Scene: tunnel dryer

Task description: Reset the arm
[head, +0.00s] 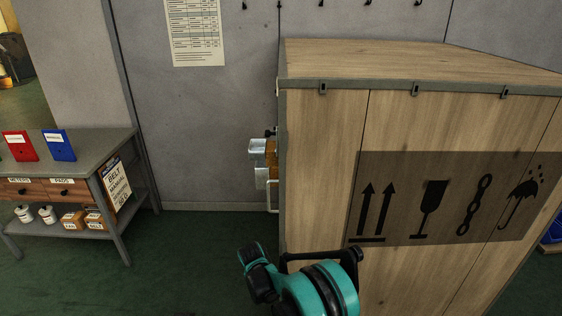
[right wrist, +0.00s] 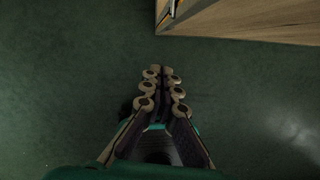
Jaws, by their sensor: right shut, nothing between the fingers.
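My right gripper (right wrist: 164,72) shows in the right wrist view with its two fingers together at the tips. It is shut and empty, above the green floor. A corner of the wooden crate lies ahead of it, apart from the fingertips. In the head view a teal and black part of my arm shows at the bottom middle, in front of the crate's lower left. The fingers of this arm cannot be made out there. My left gripper is in neither view.
The large wooden crate (head: 325,190) with printed handling marks fills the right side. A grey table (head: 95,148) with red and blue binders stands at the left. A metal fitting (head: 258,152) shows beside the crate's left edge. Green floor (head: 185,250) between table and crate is clear.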

